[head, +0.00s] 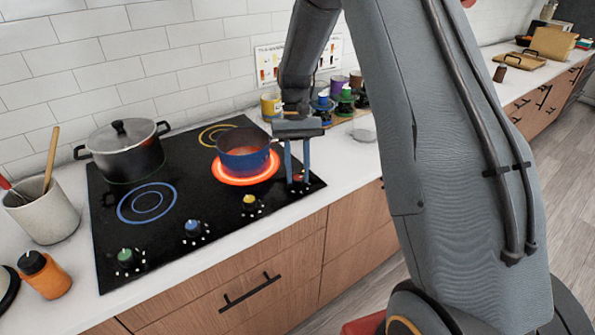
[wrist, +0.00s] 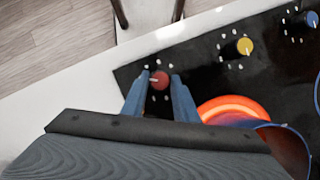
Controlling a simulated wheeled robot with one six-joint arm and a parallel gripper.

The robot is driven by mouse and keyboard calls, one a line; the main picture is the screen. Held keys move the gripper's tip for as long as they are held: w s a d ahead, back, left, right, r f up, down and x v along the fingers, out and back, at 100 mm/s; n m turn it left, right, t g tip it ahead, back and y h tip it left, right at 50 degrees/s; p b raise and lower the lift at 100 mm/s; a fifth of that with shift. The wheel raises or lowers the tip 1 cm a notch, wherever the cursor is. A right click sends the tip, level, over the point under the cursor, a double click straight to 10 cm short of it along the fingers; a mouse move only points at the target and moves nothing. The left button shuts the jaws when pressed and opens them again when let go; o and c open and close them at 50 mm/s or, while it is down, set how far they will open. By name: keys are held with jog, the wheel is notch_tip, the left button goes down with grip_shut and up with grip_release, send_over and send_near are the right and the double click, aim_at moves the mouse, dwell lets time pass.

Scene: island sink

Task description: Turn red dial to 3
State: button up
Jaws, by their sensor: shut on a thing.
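The red dial (wrist: 160,81) is at the corner of the black cooktop (head: 110,235), with white dots around it. In the wrist view its white pointer mark shows on its left side. I cannot read which setting that is. My gripper (head: 298,180) points down over the cooktop's right front corner. Its two blue-grey fingers are shut on the red dial, one on each side. The ring under the blue pot (head: 243,160) glows red-orange.
Yellow (head: 250,203), blue (head: 193,228) and green (head: 126,257) dials line the cooktop's front edge. A lidded grey pot (head: 124,150) stands at the back left. Several colored cups and a yellow mug (head: 271,105) stand behind my gripper. The blue pot is close to my fingers.

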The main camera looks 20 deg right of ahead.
jog(key=shift+s, duration=0.1)
jog(key=o, duration=1.1)
jog(key=shift+r, duration=0.1)
jog(key=shift+b+v, duration=1.25)
jog(key=shift+v, duration=2.55)
